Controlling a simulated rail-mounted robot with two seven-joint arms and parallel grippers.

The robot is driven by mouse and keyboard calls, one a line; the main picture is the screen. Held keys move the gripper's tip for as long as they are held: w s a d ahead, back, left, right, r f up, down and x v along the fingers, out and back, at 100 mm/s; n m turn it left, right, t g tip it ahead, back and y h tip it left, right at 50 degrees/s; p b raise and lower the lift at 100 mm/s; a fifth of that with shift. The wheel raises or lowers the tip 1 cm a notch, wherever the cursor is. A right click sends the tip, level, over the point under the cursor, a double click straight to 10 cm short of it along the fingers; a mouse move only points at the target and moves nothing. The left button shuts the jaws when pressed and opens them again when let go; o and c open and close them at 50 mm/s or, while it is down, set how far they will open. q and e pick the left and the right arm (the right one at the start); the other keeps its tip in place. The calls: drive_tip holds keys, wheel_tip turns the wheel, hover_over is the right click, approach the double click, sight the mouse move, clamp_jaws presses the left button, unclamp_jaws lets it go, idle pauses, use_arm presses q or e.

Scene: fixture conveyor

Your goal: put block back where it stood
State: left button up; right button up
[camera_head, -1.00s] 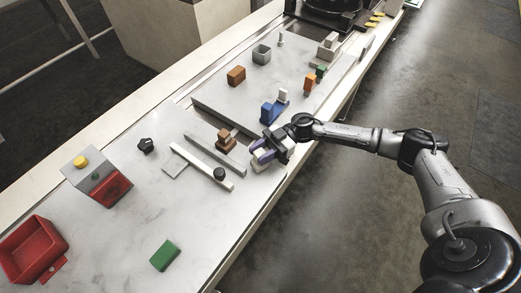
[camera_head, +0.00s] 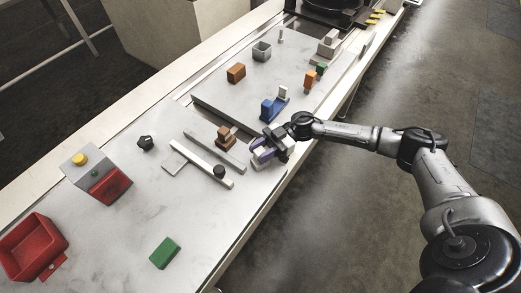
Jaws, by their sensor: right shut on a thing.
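I cannot tell whether the block touches the surface. Other blocks stand apart: a green block (camera_head: 165,253) at the lower left, an orange-brown block (camera_head: 236,73) towards the back, and a brown stepped piece (camera_head: 225,135) beside the grey bars. My left gripper is out of view.
A blue fixture (camera_head: 268,110) stands just behind the right gripper. A white bar (camera_head: 205,165) with a black knob lies to its left. A red bin (camera_head: 34,247) and a red-fronted box with a yellow button (camera_head: 80,160) stand at left. The worktop's lower middle is clear.

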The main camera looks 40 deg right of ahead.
drive_tip(key=shift+f, duration=0.35)
drive_tip(key=o, duration=1)
drive_tip(key=shift+o, duration=0.2)
